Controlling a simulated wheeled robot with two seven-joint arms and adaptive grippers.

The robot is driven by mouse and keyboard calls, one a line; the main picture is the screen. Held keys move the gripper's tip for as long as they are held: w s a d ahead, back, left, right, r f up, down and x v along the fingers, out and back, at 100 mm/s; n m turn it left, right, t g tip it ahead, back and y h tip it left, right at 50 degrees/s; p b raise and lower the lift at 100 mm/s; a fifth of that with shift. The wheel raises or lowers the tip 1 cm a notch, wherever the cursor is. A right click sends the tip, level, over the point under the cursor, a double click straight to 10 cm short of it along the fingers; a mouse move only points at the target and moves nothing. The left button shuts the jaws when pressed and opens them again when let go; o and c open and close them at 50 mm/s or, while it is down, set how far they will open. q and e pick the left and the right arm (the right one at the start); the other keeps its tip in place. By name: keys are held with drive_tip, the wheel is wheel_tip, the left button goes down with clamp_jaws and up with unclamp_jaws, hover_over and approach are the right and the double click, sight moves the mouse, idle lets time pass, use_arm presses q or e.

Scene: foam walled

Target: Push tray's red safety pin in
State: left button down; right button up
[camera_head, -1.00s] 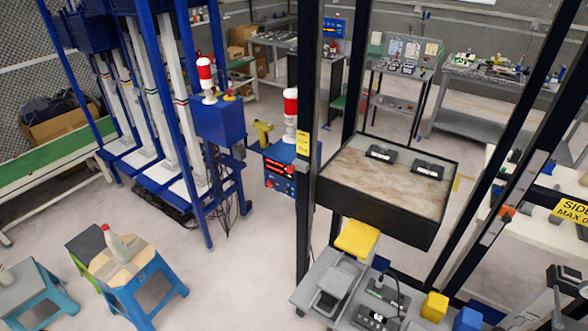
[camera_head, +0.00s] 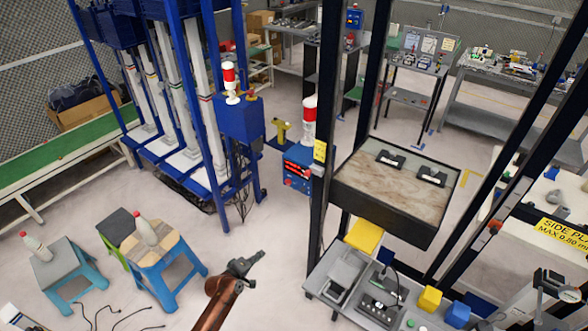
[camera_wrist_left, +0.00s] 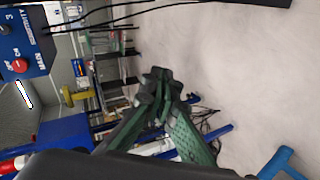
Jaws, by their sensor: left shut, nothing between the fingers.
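The tray (camera_head: 385,222), with a brown marbled top and dark rim, sits between black upright posts at right of centre in the head view. A small orange-red piece (camera_head: 495,226) shows on the slanted post right of the tray; I cannot tell whether it is the safety pin. My left gripper (camera_head: 256,259) is shut and empty, over open floor left of the tray and apart from it. The wrist view shows its dark green fingers (camera_wrist_left: 160,84) closed together.
A blue control box (camera_head: 299,168) with a red-white beacon stands left of the tray. A bench (camera_head: 318,284) with a yellow block (camera_head: 364,236) and devices is below it. Blue stools (camera_head: 165,262) with bottles stand at left. Floor around my left gripper is clear.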

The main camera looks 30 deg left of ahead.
use_arm(q)
drive_tip(key=w+d+r+n+t+h+p, duration=0.1)
drive_tip(key=w+r+t+p, duration=0.1)
drive_tip(key=r, duration=1.5)
drive_tip(key=w+d+r+n+t+h+p, duration=0.1)
drive_tip(key=w+r+n+t+p, duration=0.1)
drive_tip(key=r, duration=1.6)
drive_tip(key=w+t, duration=0.1)
drive_tip(key=w, duration=0.1)
drive_tip(key=shift+w+r+h, duration=0.15)
drive_tip(key=shift+w+h, duration=0.15)
drive_tip(key=shift+w, duration=0.05)
use_arm(e)
drive_tip(key=r, duration=0.5)
drive_tip(key=shift+w+r, duration=0.25)
drive_tip(key=shift+r, duration=0.1)
use_arm(q)
drive_tip(key=shift+w+d, duration=0.1)
drive_tip(key=w+d+p, duration=0.5)
drive_tip(key=w, duration=0.5)
drive_tip(key=shift+d+r, duration=0.2)
drive_tip(key=shift+r, duration=0.25)
use_arm(e)
wheel_tip(320, 180, up, 5)
drive_tip(key=shift+d+f, duration=0.1)
drive_tip(key=shift+f, duration=0.1)
